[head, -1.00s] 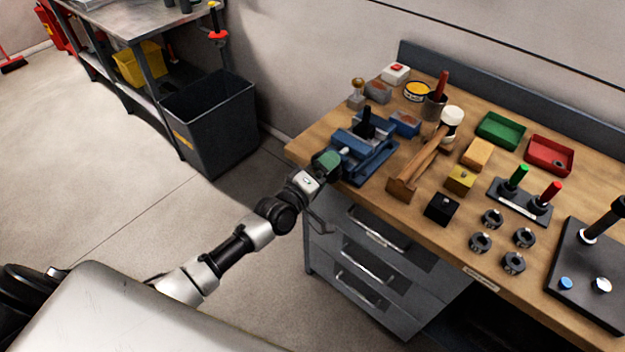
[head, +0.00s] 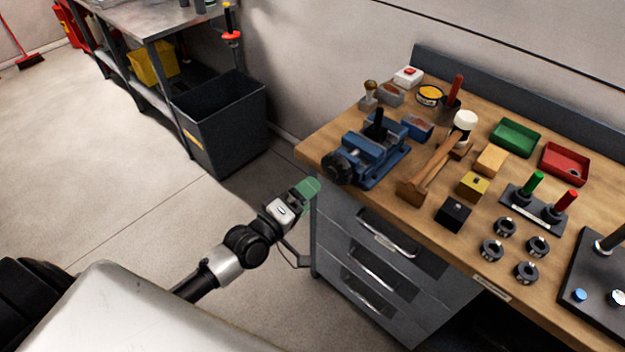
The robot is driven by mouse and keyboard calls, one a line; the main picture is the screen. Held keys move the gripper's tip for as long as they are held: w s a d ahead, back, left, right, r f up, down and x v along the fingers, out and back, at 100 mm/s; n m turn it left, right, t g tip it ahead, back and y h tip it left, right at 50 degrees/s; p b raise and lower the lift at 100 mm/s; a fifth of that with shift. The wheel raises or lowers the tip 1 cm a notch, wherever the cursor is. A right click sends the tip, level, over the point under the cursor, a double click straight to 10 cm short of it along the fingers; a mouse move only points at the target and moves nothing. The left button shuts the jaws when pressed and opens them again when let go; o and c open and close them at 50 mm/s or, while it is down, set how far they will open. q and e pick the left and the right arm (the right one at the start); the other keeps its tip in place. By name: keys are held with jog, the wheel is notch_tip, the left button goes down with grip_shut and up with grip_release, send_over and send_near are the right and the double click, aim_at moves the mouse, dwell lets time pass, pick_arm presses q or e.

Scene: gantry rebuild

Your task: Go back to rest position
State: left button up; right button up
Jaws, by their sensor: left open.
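My left gripper (head: 306,191), with green fingertips, is open in the head view. It is just off the left front corner of the wooden workbench (head: 330,147), in front of the drawer cabinet, and holds nothing that I can see. A blue vise (head: 372,160) with a dark round knob (head: 337,168) sits at the bench's left end, apart from the gripper. My right gripper is not in view.
On the bench lie a mallet (head: 437,165), a black block (head: 453,214), several dark rings (head: 492,250), a green tray (head: 515,138) and a red tray (head: 565,163). A dark bin (head: 222,125) stands at the wall. Open floor (head: 90,170) lies left.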

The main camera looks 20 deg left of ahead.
pick_arm(q)
jog(key=s+a+f+m+g+y, duration=0.2)
jog(key=s+f+g, duration=0.15)
jog(key=f, duration=0.65)
jog(key=s+a+f+m+g+y, duration=0.15)
jog(key=s+f, duration=0.35)
jog(key=f, duration=0.5)
jog(key=s+a+f+m+g+y, duration=0.1)
jog(key=s+f+m+g, duration=0.25)
jog(key=f, duration=0.75)
jog(key=s+f+m+g, duration=0.1)
jog(key=s+f+g, duration=0.1)
jog(key=s+f, duration=0.3)
jog(key=s+f+m+g+y, duration=0.1)
jog(key=s+f, duration=0.4)
jog(key=s, duration=0.6)
jog(key=shift+d+f+m+g, duration=0.15)
jog(key=shift+f+m+g, duration=0.1)
jog(key=shift+m+g, duration=0.3)
jog(key=s+f+m+g, duration=0.1)
jog(key=s, duration=0.3)
jog(key=s+d+f+m+g, duration=0.1)
jog(key=s, duration=0.3)
jog(key=s+f+m+g, duration=0.1)
jog(key=s+f, duration=0.1)
jog(key=s, duration=0.3)
jog(key=shift+d+y, duration=0.2)
jog(key=shift+y, duration=0.15)
jog(key=shift+c, duration=0.3)
